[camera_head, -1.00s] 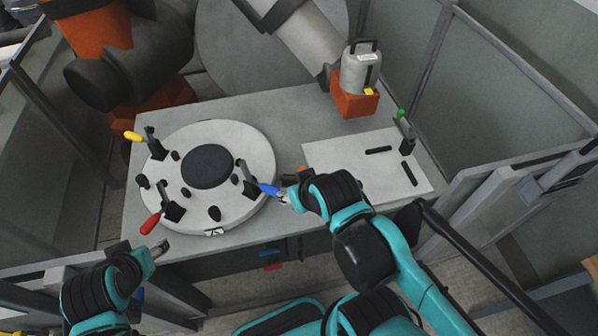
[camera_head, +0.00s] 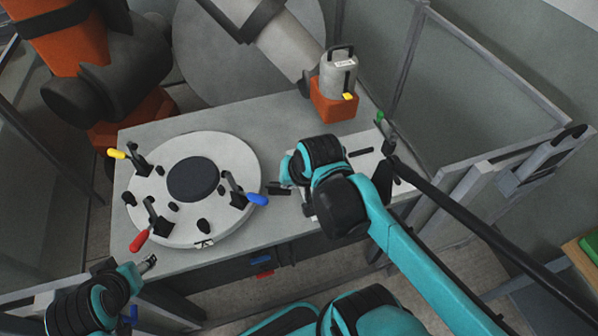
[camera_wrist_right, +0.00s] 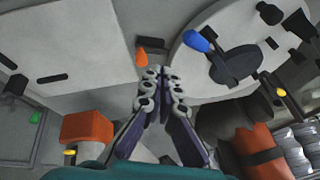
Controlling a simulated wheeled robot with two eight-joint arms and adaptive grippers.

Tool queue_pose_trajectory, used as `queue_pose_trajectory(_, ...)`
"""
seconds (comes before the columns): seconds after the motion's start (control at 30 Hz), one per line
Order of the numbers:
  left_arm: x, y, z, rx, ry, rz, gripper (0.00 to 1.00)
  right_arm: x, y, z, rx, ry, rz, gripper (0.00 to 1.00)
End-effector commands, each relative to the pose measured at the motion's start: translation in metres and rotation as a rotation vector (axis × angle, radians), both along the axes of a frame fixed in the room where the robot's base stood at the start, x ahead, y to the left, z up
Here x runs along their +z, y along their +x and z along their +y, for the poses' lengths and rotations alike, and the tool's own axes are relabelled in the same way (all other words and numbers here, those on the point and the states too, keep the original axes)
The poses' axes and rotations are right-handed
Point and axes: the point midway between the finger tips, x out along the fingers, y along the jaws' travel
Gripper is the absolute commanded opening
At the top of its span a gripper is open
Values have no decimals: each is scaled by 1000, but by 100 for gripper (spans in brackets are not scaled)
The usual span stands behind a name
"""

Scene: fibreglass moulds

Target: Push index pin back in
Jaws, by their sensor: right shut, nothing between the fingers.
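An orange knob (camera_wrist_right: 140,57), which looks like the index pin, shows in the right wrist view between the turntable and the pale plate. A dark block (camera_wrist_right: 149,39) lies behind it; whether the pin is in or out I cannot tell. In the head view my right arm hides the knob. The round turntable (camera_head: 232,150) stands left of my right gripper (camera_wrist_right: 162,72). That gripper is shut and empty, its tips close to the knob; contact is unclear. My left gripper (camera_head: 149,262) hangs off the table's front left edge, its jaws too small to judge.
The turntable carries toggle clamps with blue (camera_head: 257,199), red (camera_head: 139,241) and yellow (camera_head: 117,154) handles. The pale plate (camera_head: 366,138) is to the right, partly behind my right arm. An orange and grey tool (camera_head: 335,90) stands at the back. Fence panels (camera_head: 480,100) border the right.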

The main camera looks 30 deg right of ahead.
Motion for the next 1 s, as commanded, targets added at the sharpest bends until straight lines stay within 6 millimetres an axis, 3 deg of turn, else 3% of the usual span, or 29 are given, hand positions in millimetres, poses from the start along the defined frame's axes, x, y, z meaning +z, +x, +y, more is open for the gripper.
queue_pose_trajectory(0.17, 13, 0, 0, 0, 0, 0, 54, 3, 19, -27, -280, 162, 90, 0)
queue_pose_trajectory(0.5, 33, 0, 0, 0, 0, 0, 54, -11, 47, -83, -813, 452, 262, 0)
queue_pose_trajectory(0.8, 48, 0, 0, 0, 0, 0, 54, -35, 57, -134, -1235, 665, 409, 0)
queue_pose_trajectory(1.0, 52, 0, 0, 0, 0, 0, 54, -46, 57, -152, -1385, 736, 467, 0)
